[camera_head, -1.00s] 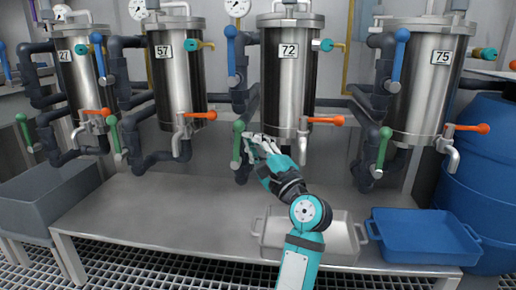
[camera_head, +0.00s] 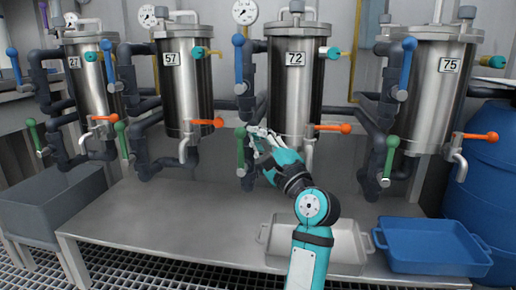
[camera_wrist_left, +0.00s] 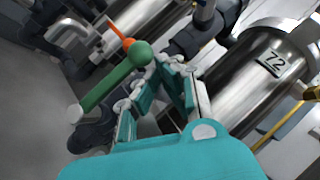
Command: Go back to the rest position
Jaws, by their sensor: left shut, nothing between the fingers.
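My left gripper (camera_head: 262,137) is beside the green valve handle (camera_head: 241,152) at the lower left of vessel 72 (camera_head: 293,95). Its fingers are shut with nothing between them. In the left wrist view, the fingertips (camera_wrist_left: 158,76) appear right by the rounded end of the green handle (camera_wrist_left: 115,78); I cannot tell whether they touch. My right gripper is not in view.
Vessels 57 (camera_head: 184,92) and 75 (camera_head: 430,95) stand either side, with pipes and orange, blue and green handles close by. A pale tray (camera_head: 345,240) and a blue tray (camera_head: 430,245) sit at the front right. The left bench top (camera_head: 170,220) is clear.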

